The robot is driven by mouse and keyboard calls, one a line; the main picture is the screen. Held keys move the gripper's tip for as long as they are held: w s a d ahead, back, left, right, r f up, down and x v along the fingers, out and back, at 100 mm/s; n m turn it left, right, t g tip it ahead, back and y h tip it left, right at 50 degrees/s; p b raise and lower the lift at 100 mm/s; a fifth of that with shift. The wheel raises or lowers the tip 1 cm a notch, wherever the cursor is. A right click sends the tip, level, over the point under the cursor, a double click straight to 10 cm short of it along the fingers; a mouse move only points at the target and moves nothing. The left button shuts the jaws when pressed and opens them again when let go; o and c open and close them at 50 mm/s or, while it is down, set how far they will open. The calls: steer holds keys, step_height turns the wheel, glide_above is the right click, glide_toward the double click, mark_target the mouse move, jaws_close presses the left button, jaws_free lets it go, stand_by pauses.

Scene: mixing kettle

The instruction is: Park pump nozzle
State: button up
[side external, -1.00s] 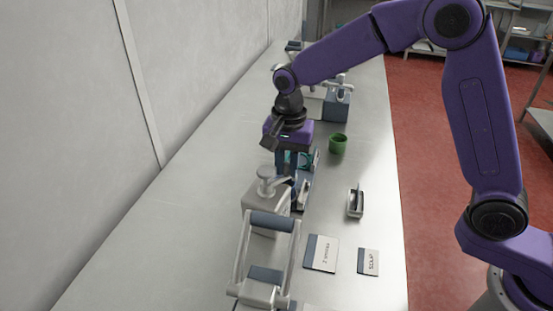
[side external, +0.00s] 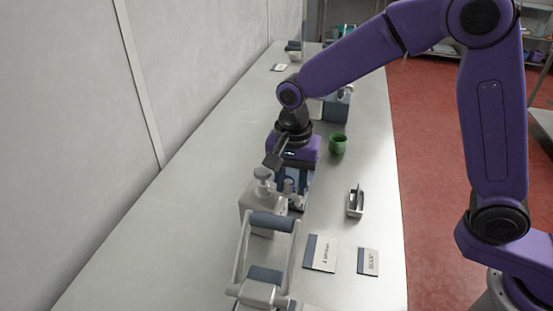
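A grey pump dispenser (side external: 258,208) with a round pump head (side external: 262,174) stands on the steel counter, behind a large tubular handle. My gripper (side external: 291,190) points down just right of the pump head, low beside the dispenser. A small grey upright part (side external: 288,186) shows between or in front of the dark blue fingers; I cannot tell whether they touch it. The nozzle's tip and any holder for it are hard to make out, partly hidden by the gripper and the dispenser. The finger gap is too small to judge.
A green cup (side external: 338,144) and a small metal holder (side external: 355,202) are to the right. Two label cards (side external: 321,253) lie nearer. The counter's left side is clear.

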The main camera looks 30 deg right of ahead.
step_height(320, 180, up, 14)
stand_by(1.4)
steer(key=shift+w, duration=0.1)
steer(key=o, duration=0.9)
steer(key=shift+o, duration=0.6)
steer(key=shift+d, duration=0.15)
steer(key=s+d+m, duration=0.3)
steer(key=d+m, duration=1.5)
step_height(320, 180, down, 10)
steer(key=shift+f, duration=0.25)
steer(key=shift+r, duration=0.15)
